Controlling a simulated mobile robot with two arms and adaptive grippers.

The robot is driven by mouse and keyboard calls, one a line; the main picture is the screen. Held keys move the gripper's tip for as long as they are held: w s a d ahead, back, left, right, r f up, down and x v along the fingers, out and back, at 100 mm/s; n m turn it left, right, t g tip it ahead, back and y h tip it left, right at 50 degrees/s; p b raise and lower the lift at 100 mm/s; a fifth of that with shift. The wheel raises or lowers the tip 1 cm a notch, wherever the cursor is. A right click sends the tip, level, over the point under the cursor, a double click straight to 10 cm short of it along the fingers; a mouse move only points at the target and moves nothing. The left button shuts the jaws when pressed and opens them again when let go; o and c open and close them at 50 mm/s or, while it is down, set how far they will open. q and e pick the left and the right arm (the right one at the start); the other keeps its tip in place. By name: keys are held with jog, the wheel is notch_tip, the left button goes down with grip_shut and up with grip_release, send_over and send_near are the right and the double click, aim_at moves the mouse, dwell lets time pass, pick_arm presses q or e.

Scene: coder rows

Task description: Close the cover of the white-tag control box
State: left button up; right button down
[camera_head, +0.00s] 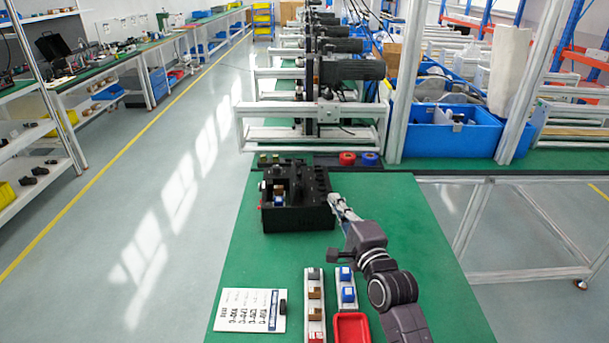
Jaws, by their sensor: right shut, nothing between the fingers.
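A black control box (297,217) stands on the green table, in the middle of the view. Its interior shows small blue, white and brown parts on the left side. A dark raised part is at its right and back; I cannot tell whether this is the cover. No white tag can be made out clearly at this size. My right gripper (334,201) is at the right side of the box, its fingers shut and empty, close to the box wall. I cannot tell whether they touch it. My left gripper is not in view.
On the green table (400,220) lie a printed sheet (248,310), two white racks with small blocks (315,303) (346,274) and a red tray (352,328). Red (347,158) and blue (369,159) round parts sit behind. The table is clear left of the box.

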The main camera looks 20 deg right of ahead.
jog(key=w, duration=0.6)
jog(key=shift+w+a+r+p, duration=0.1)
jog(key=shift+w+r+p, duration=0.05)
jog(key=shift+r+p, duration=0.2)
jog(key=w, duration=0.2)
jog(key=shift+w, duration=0.3)
jog(key=a, duration=0.1)
jog(key=a+p, duration=0.1)
jog(key=a, duration=0.1)
jog(key=shift+w+a+r, duration=0.15)
jog(key=shift+w+r, duration=0.05)
jog(key=shift+w, duration=0.1)
jog(key=shift+a, duration=0.4)
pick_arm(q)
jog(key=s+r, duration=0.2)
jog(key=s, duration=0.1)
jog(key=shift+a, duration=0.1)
